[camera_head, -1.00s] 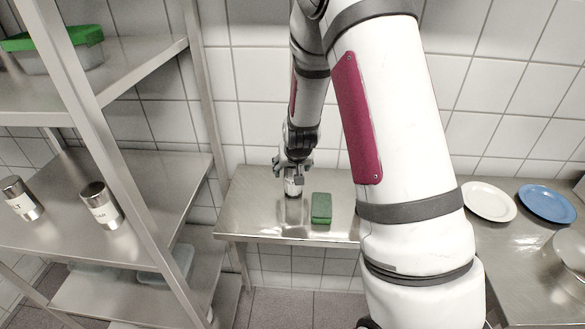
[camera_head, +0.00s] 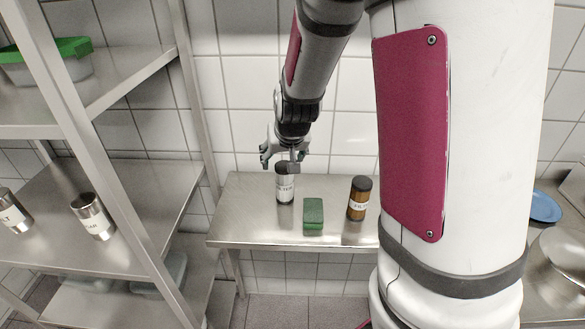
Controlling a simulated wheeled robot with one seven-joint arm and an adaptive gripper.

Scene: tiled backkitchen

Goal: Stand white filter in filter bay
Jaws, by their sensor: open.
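A steel-grey canister (camera_head: 285,188) with a white label, which seems to read FILTER, stands upright on the left part of the low steel table (camera_head: 240,222).
A green block (camera_head: 313,213) lies between canister and jar, slightly nearer. A steel shelf rack stands at left with labelled shakers (camera_head: 93,216) and a green-lidded box (camera_head: 48,62). A blue plate (camera_head: 544,207) shows on the right counter. My arm hides the middle right.

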